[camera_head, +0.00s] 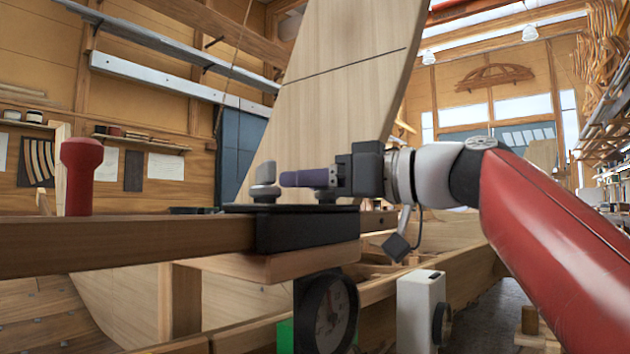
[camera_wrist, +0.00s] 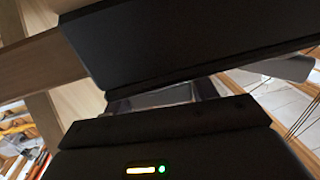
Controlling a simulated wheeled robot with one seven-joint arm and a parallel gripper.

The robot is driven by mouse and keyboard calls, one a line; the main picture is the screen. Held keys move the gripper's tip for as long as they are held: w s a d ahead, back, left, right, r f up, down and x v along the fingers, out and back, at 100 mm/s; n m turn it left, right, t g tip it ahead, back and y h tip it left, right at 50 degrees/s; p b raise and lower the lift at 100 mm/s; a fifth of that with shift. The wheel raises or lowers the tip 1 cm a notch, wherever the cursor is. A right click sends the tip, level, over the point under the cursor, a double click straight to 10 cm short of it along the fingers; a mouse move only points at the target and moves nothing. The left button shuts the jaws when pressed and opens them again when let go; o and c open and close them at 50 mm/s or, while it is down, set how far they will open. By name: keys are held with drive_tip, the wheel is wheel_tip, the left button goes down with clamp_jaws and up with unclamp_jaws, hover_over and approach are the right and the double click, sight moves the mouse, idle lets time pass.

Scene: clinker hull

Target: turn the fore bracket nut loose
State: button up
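A black bracket (camera_head: 305,230) sits on a wooden beam in the head view, and its dark body fills the upper middle of the wrist view (camera_wrist: 190,40). A silver-grey nut (camera_head: 265,188) stands on its left part. My gripper (camera_head: 345,177) comes in from the right, level, at the right end of the purple bar. In the wrist view, two dark fingers show apart in the narrow gap beside the bracket. What lies between them is unclear.
A red-handled peg (camera_head: 80,175) stands on the beam (camera_head: 130,243) at left. A round dial (camera_head: 328,312) and a white box (camera_head: 418,310) are below the bracket. A tall wooden panel (camera_head: 335,85) rises behind. Space above the bracket looks clear.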

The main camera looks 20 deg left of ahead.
drive_tip(key=c, duration=0.5)
drive_tip(key=shift+n+g, duration=0.3)
drive_tip(key=shift+g, duration=0.2)
drive_tip(key=n+g+p, duration=0.1)
drive_tip(key=g, duration=0.1)
drive_tip(key=n+g+p, duration=0.1)
drive_tip(key=g, duration=0.1)
drive_tip(key=n+g+p, duration=0.1)
drive_tip(key=n+g, duration=0.1)
drive_tip(key=shift+s+r+g+p, duration=0.25)
drive_tip(key=shift+s+g+p, duration=0.05)
drive_tip(key=n+g+p, duration=0.2)
drive_tip(key=g, duration=0.1)
drive_tip(key=shift+s+n+g+h, duration=0.2)
drive_tip(key=shift+n+g+h, duration=0.1)
drive_tip(key=shift+h, duration=0.1)
drive_tip(key=shift+s+d+f+n+g+h+p, duration=0.1)
drive_tip(key=shift+n+g+h+p, duration=0.1)
drive_tip(key=shift+n+g+h, duration=0.35)
drive_tip(key=shift+s+f+n+g+h+p, duration=0.2)
drive_tip(key=shift+n+g, duration=0.35)
drive_tip(key=shift+g, duration=0.4)
drive_tip(key=shift+r, duration=0.1)
drive_tip(key=o, duration=1)
